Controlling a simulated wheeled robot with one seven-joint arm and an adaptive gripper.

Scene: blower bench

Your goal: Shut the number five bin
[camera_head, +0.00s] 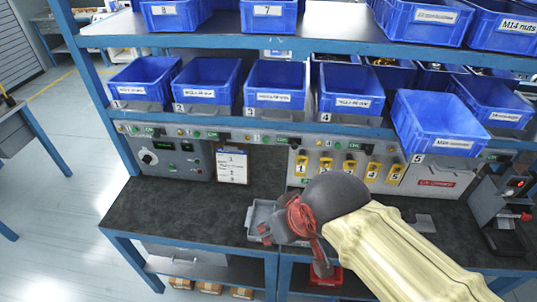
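The number five bin (440,125) is a blue open-topped bin with a white label, at the right of the lower shelf. It sticks out further toward me than the bins beside it. A "5" tag shows on the shelf edge below it. My gripper (318,262), with red parts, hangs over the dark bench at the end of my cream-sleeved arm, below and left of the bin and apart from it. Its fingers are small and partly hidden, so I cannot tell whether they are open or shut.
Blue bins one (143,84), two (207,86), three (275,88) and four (350,93) sit further back on the same shelf. A grey tray (262,213) lies beside my gripper. A clipboard (232,167) stands against the panel. The left bench top (165,208) is clear.

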